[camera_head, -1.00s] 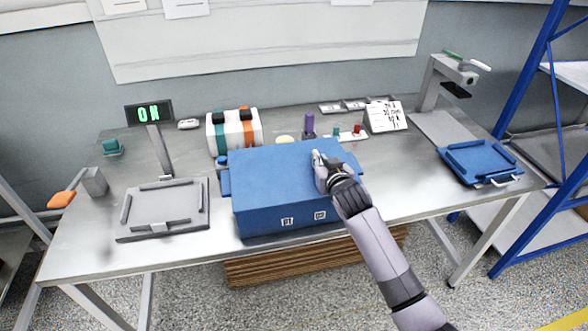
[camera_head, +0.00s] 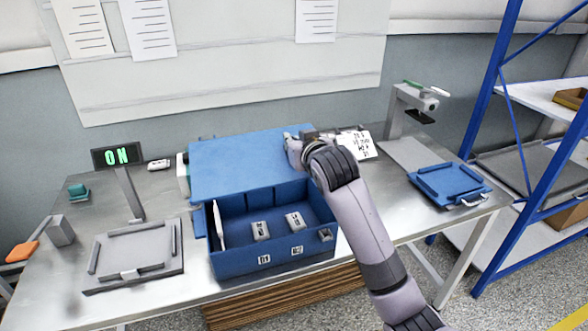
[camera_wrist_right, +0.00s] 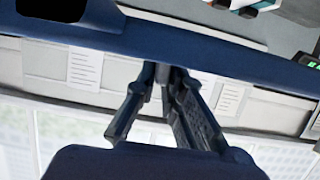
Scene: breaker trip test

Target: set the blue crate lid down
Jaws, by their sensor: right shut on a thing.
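The blue crate lid (camera_head: 240,165) is off the crate's front opening, above and behind it; whether its back edge still touches the crate I cannot tell. My right gripper (camera_head: 292,142) is shut on the lid's right side. The open blue crate (camera_head: 228,262) stands on the table below, with small white-faced devices (camera_head: 260,231) and an upright white card (camera_head: 218,222) inside. In the right wrist view, a blue band of the lid (camera_wrist_right: 215,48) crosses above my right gripper's fingers (camera_wrist_right: 165,85). My left gripper is out of view.
A grey tray (camera_head: 105,278) lies left of the crate, near the ON display (camera_head: 117,155). A blue tray (camera_head: 447,182) lies at the right, near a grey stand (camera_head: 392,120). The table (camera_head: 385,205) is bare between crate and blue tray. A blue-framed shelf (camera_head: 497,150) stands right.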

